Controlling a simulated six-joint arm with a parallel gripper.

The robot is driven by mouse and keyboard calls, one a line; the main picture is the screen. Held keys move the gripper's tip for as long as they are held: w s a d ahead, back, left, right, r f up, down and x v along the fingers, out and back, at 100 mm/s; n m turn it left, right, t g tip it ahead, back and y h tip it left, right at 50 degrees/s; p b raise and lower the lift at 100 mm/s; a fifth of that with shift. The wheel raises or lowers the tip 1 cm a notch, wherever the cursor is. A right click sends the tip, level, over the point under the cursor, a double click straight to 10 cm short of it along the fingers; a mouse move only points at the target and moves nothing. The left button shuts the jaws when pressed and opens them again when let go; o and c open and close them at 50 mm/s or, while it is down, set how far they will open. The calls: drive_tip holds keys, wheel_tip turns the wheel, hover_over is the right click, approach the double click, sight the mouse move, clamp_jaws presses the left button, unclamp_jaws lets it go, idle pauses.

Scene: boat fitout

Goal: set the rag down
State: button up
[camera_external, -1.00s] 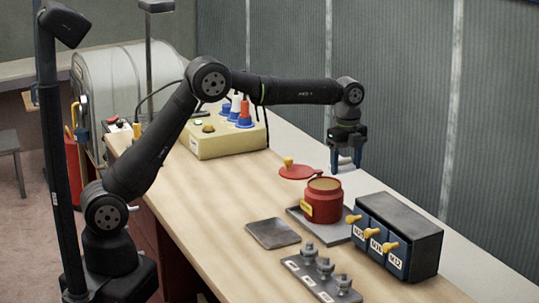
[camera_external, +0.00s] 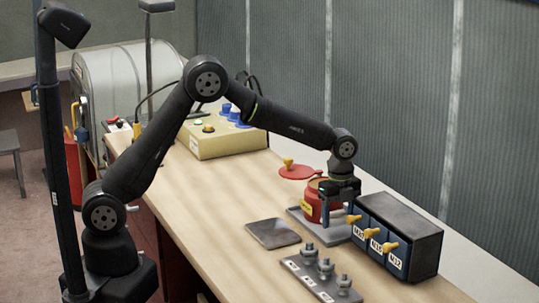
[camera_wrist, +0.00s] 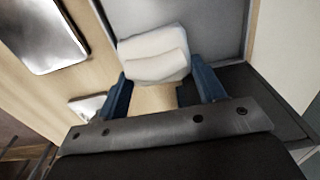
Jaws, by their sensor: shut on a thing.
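The rag (camera_wrist: 154,56) is a folded off-white cloth in the wrist view, between the two blue fingertips of my gripper (camera_wrist: 160,86). My gripper is shut on it. In the external view my gripper (camera_external: 338,208) is low, beside and in front of the red pot (camera_external: 313,207), over the grey tray (camera_external: 297,212). The rag cannot be made out in the external view. Whether it touches the surface below cannot be told.
A grey square plate (camera_external: 273,233) and a strip with several metal fittings (camera_external: 320,275) lie nearer the front. A red lid (camera_external: 299,172) lies behind the pot. The left worktop (camera_external: 215,200) is clear.

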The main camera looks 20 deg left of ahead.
sight(339, 219)
drive_tip(key=shift+f, duration=1.7)
drive_tip(key=shift+f, duration=0.1)
drive_tip(key=o, duration=0.9)
wheel_tip(339, 219, up, 12)
drive_tip(key=shift+r, duration=0.15)
wheel_tip(339, 219, down, 12)
drive_tip(key=shift+f, duration=0.2)
drive_tip(key=shift+r, duration=1.85)
